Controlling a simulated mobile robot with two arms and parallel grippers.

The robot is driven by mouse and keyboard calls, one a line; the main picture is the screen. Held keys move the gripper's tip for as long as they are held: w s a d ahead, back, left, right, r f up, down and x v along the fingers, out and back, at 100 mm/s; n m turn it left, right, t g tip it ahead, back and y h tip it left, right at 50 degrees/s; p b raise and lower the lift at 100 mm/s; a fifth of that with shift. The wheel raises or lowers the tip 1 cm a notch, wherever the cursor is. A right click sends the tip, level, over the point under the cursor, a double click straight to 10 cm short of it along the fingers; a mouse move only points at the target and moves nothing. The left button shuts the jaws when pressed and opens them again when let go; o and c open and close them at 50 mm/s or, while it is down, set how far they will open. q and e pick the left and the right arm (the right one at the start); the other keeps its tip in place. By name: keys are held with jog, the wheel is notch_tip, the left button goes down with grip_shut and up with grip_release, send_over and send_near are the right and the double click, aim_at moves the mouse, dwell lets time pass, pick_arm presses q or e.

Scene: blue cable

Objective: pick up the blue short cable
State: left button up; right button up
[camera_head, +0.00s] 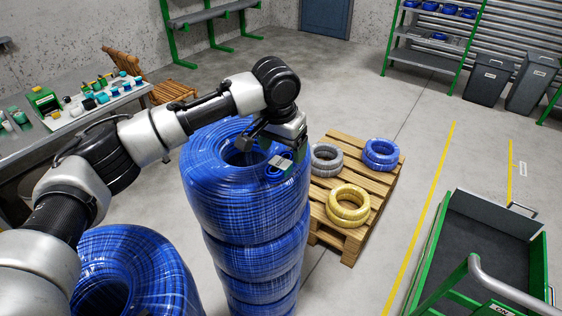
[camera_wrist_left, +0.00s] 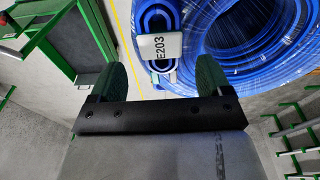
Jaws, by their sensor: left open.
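The blue short cable (camera_head: 277,170) is a small blue bundle near the right rim of the top big blue coil (camera_head: 225,185). In the left wrist view the blue short cable (camera_wrist_left: 157,14) has a white tag reading E203 (camera_wrist_left: 160,46). My left gripper (camera_head: 284,155) is at this bundle, partly covering it. In the left wrist view my left gripper (camera_wrist_left: 163,78) is open, with two green fingers apart. The tag and bundle show ahead of the gap between them. I cannot tell whether the fingers touch the cable. My right gripper is not in view.
The big coils form a tall stack, with another blue coil (camera_head: 130,270) at front left. A pallet (camera_head: 335,226) holds grey, yellow and blue coils. A green cart (camera_head: 440,245) stands at right, a cluttered table (camera_head: 50,140) at left. Floor between pallet and cart is clear.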

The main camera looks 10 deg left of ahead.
aim_at(284, 158)
pick_arm(q)
jog(key=shift+w+f+p, duration=0.2)
jog(key=shift+f+p, duration=0.1)
jog(key=shift+f, duration=0.7)
jog(key=shift+w+f+p, duration=0.2)
jog(key=shift+f+p, duration=0.1)
jog(key=shift+f, duration=0.65)
jog(key=c, duration=1)
